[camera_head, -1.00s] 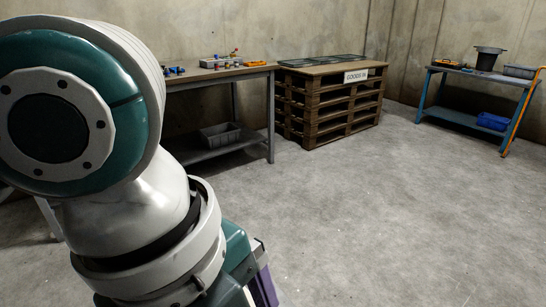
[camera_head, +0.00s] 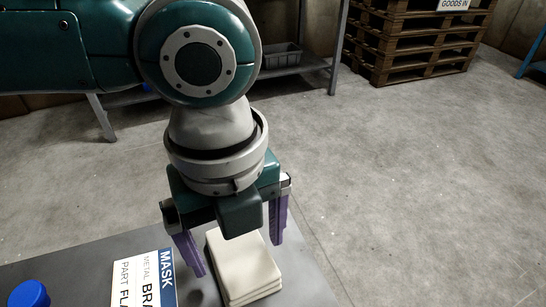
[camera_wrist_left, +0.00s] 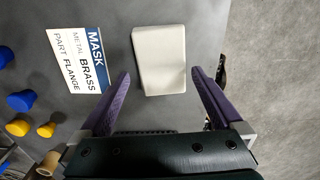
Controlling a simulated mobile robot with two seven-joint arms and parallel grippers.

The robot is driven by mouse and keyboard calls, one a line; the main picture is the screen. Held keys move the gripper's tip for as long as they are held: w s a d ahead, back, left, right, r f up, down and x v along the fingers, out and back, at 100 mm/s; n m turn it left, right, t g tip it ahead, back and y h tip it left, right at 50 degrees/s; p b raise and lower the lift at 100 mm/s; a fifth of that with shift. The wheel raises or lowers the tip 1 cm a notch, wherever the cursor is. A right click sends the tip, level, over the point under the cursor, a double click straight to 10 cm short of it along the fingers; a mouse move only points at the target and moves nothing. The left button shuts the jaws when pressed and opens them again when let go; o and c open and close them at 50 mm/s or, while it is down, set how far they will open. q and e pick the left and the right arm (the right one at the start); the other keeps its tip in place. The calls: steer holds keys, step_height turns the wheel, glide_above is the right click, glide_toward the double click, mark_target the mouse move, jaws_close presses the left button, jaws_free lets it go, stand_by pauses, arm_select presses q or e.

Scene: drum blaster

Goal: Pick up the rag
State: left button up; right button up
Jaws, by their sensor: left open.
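The rag (camera_head: 246,270) looks like a folded off-white cloth pad, lying flat on a dark grey table at the bottom of the head view. It also shows in the left wrist view (camera_wrist_left: 160,58), near the top middle. My left gripper (camera_head: 238,254) points down over the table with its purple fingers wide apart and nothing between them. In the left wrist view the fingertips lie to the left and right of the rag's near end. How far above the table they are is hard to tell. My right gripper is not in view.
A printed card (camera_head: 145,280) reading MASK, METAL BRASS, PART FLANGE lies left of the rag. Blue caps (camera_wrist_left: 21,101) and yellow caps (camera_wrist_left: 17,128) stand farther left. The table (camera_head: 85,258) ends just right of the rag. Stacked pallets (camera_head: 415,40) stand behind, beyond open floor.

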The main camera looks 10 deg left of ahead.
mark_target(241, 257)
arm_select(q)
step_height(241, 257, down, 2)
steer(key=shift+f, duration=0.1)
steer(key=c, duration=1.1)
step_height(241, 257, up, 20)
steer(key=p, duration=0.5)
steer(key=shift+p, duration=0.35)
